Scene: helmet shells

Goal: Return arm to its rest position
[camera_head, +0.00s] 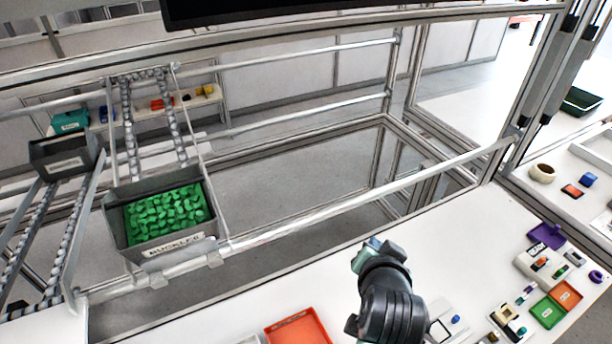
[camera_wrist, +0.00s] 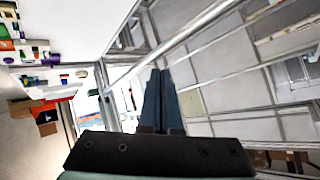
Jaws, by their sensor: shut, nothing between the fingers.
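My gripper (camera_head: 372,248) is above the white table (camera_head: 250,318) near its back edge in the head view, at the end of my dark arm. In the wrist view the two fingers of my gripper (camera_wrist: 160,80) are together, with nothing between them. The fingers point out past the table toward the metal frame and the grey panels. In the head view the fingertips are small and partly hidden by the wrist.
A grey bin of green pieces (camera_head: 165,215), labelled on its front, sits on a roller rack at left. An orange tray (camera_head: 297,330) lies at the table's front. Small parts and an orange-and-green tray (camera_head: 548,311) lie at right. A metal rail (camera_head: 330,208) runs behind the table.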

